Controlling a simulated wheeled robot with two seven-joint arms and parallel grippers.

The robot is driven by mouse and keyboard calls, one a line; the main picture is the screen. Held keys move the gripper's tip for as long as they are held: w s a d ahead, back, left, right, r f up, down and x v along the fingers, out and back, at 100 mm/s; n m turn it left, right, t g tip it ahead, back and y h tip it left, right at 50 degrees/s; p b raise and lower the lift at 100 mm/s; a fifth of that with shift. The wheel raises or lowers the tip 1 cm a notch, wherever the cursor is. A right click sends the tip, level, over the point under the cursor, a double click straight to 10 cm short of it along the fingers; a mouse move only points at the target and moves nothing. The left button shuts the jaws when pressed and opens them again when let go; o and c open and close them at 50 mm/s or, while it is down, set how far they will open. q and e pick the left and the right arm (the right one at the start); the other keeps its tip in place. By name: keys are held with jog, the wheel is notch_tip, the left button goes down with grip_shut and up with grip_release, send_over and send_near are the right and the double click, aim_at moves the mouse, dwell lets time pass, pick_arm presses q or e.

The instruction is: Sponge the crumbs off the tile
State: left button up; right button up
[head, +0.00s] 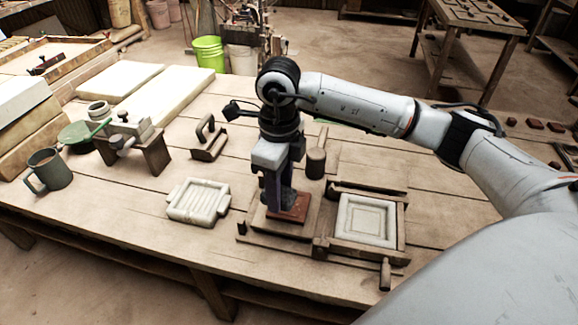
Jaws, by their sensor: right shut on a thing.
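The reddish-brown tile (298,212) lies on a wooden board near the middle of the workbench. My right gripper (279,196) points straight down over the tile and is shut on a dark grey piece, which looks like the sponge (288,199). The sponge is low over the tile, and seems to touch it. The gripper and sponge hide the back and left of the tile. Any crumbs are too small to make out. My left gripper is out of view.
A wooden press frame with a pale square mould (366,221) stands right of the tile. A pale ridged tray (198,202) lies to the left. A mug (48,171) is far left. The front left bench is clear.

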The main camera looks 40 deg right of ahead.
aim_at(289, 188)
jog(key=w+d+f+m, duration=0.1)
jog(key=m, duration=0.4)
jog(key=w+d+f+m+b, duration=0.1)
jog(key=d+f+m, duration=0.1)
jog(key=m, duration=0.3)
jog(key=w+d+f+m, duration=0.1)
jog(key=f+m, duration=0.1)
jog(key=m, duration=0.4)
jog(key=shift+w+d+f+b, duration=0.25)
jog(key=shift+d+b, duration=0.05)
jog(key=shift+b, duration=0.1)
jog(key=shift+f, duration=0.1)
jog(key=shift+f+b, duration=0.75)
jog(key=shift+f, duration=0.4)
